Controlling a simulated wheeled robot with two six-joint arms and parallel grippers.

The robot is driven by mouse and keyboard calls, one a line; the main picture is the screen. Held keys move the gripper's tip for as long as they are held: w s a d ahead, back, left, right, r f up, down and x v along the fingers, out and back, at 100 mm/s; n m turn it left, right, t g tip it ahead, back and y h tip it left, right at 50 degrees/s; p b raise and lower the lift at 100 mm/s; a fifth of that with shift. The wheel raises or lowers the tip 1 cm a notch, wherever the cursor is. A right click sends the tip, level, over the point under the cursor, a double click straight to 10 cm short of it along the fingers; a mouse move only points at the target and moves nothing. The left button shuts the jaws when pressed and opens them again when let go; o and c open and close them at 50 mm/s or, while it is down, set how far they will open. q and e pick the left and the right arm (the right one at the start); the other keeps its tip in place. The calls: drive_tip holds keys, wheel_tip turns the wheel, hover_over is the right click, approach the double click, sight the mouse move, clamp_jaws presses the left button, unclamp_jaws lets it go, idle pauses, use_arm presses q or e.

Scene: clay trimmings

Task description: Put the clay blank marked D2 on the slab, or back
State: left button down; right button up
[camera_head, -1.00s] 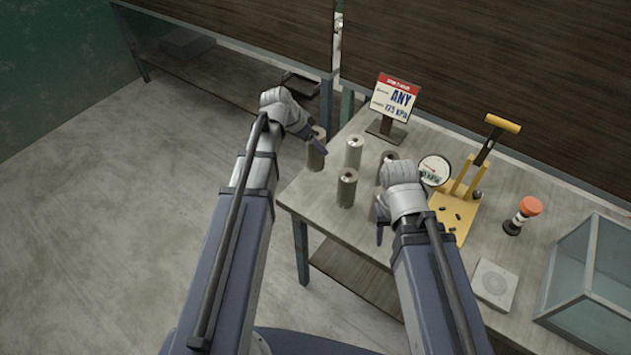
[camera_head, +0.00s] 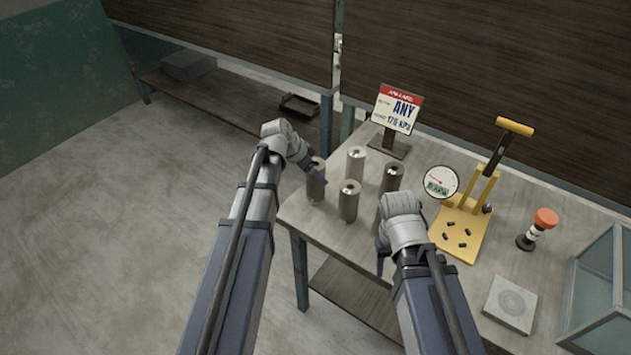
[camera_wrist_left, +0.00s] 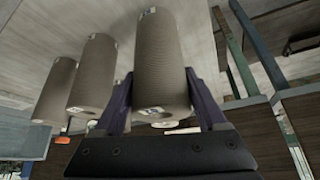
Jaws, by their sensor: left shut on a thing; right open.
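My left gripper (camera_head: 318,176) is shut on a grey clay blank (camera_head: 316,190) near the table's left corner. The blank is upright; I cannot tell whether its base touches the table. The left wrist view shows this held blank (camera_wrist_left: 163,62) between both fingers. Its mark is too small to read, so I cannot tell which is D2. More blanks stand to its right: a pale one (camera_head: 355,163), a front one (camera_head: 349,204) and a darker one (camera_head: 391,178). My right gripper (camera_head: 381,254) is open near the table's front edge. A pale square slab (camera_head: 510,304) lies at the front right.
A sign on a stand (camera_head: 397,108) is at the back of the table (camera_head: 330,235). A round gauge (camera_head: 441,182) and a yellow lever press (camera_head: 460,232) stand right of the blanks. An orange-topped post (camera_head: 538,228) and a glass case (camera_head: 600,290) are farther right.

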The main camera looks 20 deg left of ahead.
use_arm(q)
drive_tip(key=shift+f+b, duration=0.55)
drive_tip(key=shift+f, duration=0.45)
use_arm(e)
drive_tip(key=shift+f, duration=1)
use_arm(q)
drive_tip(key=shift+f, duration=0.1)
use_arm(e)
drive_tip(key=shift+f, duration=0.1)
use_arm(q)
drive_tip(key=shift+f, duration=0.15)
unclamp_jaws()
drive_tip(key=shift+r, duration=0.2)
drive_tip(key=shift+s+a+r+p, duration=0.15)
drive_tip(key=shift+r+p, duration=0.35)
drive_tip(key=shift+r, duration=0.05)
drive_tip(key=p+v, duration=1)
drive_tip(key=v, duration=0.1)
drive_tip(key=s+d+f+n+g+y, duration=0.3)
drive_tip(key=s+d+n+g+y, duration=0.1)
drive_tip(key=s+d, duration=1.3)
drive_tip(key=s+y, duration=0.1)
drive_tip(key=s, duration=0.1)
drive_tip(key=shift+s+n+g+b, duration=0.3)
drive_tip(key=shift+s+g, duration=0.1)
use_arm(e)
wheel_tip(320, 180, up, 11)
drive_tip(key=shift+f, duration=0.2)
